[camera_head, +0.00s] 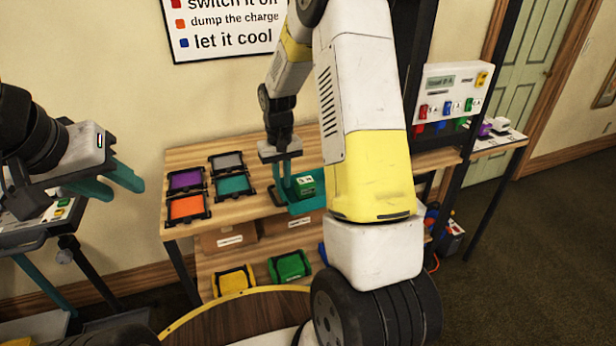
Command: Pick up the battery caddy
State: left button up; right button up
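The battery caddy appears to be the teal open holder (307,207) on the wooden table, right of the coloured trays. A green block with a white label (305,185) sits in or on it. My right gripper (283,182) points down at the caddy's left side, with its teal fingers close to it or touching it. The fingers and caddy share nearly the same colour, so I cannot tell whether they grip it. My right forearm hides the area right of the caddy. My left gripper (107,187) is open and empty, left of the table.
Purple (186,179), grey (227,161), orange (187,207) and teal (233,185) trays lie on the table (200,153). Yellow (234,281) and green (289,266) cases sit on the lower shelf. A white panel (452,95) with coloured parts stands at the right.

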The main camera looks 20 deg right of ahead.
aim_at(283, 194)
notch_tip(283, 194, down, 5)
jog(key=shift+f, duration=0.15)
grip_shut()
jog(key=shift+r, duration=0.25)
dwell(1.5)
